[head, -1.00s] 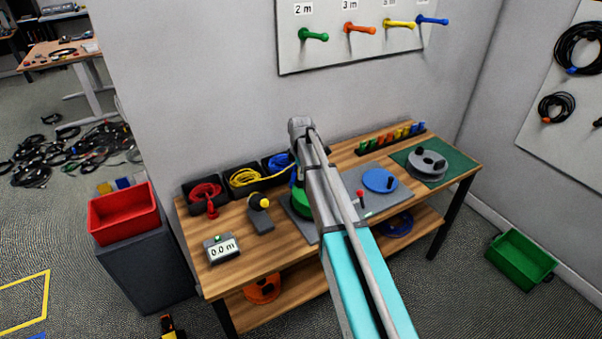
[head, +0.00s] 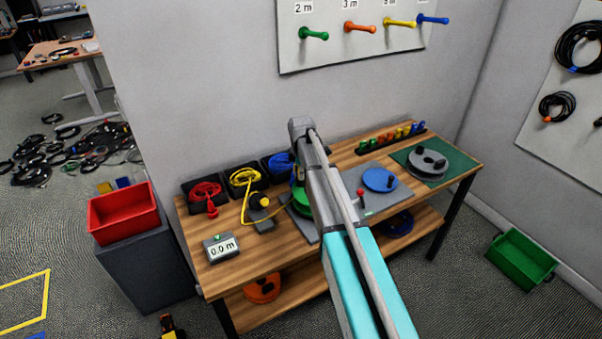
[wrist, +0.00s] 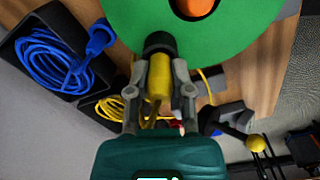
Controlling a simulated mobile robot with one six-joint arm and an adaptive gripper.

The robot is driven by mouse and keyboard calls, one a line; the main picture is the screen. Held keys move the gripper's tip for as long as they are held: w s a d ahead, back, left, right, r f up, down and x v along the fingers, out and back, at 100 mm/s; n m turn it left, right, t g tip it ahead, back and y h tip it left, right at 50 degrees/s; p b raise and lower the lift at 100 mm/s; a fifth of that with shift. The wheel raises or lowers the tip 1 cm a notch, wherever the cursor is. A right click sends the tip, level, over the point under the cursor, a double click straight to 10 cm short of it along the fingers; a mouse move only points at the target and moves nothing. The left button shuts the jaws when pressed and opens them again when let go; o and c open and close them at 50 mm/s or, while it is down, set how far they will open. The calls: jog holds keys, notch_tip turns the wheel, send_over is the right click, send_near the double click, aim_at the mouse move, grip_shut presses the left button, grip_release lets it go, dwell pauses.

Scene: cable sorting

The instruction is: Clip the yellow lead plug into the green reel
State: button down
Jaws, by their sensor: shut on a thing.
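My gripper (wrist: 160,92) is shut on the yellow lead plug (wrist: 159,80), as the wrist view shows. The plug points at the rim of the green reel (wrist: 225,35), with a black round part (wrist: 160,43) between them. I cannot tell whether that part is the plug's tip or a clip on the reel, or whether the plug is seated. In the head view the green reel (head: 302,199) stands on a grey plate, partly hidden by my arm, which also hides the plug. The yellow lead (head: 243,207) runs from its bin across the bench towards the reel.
A grey stand with a yellow knob (head: 264,202) is left of the reel. The blue reel (head: 380,180) and a red-knobbed lever (head: 360,193) are to the right. Red (head: 205,190) and blue lead bins flank the yellow one. A length display (head: 221,247) sits front left.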

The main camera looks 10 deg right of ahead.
jog(key=shift+c, duration=2.2)
grip_release()
jog(key=shift+r, duration=0.2)
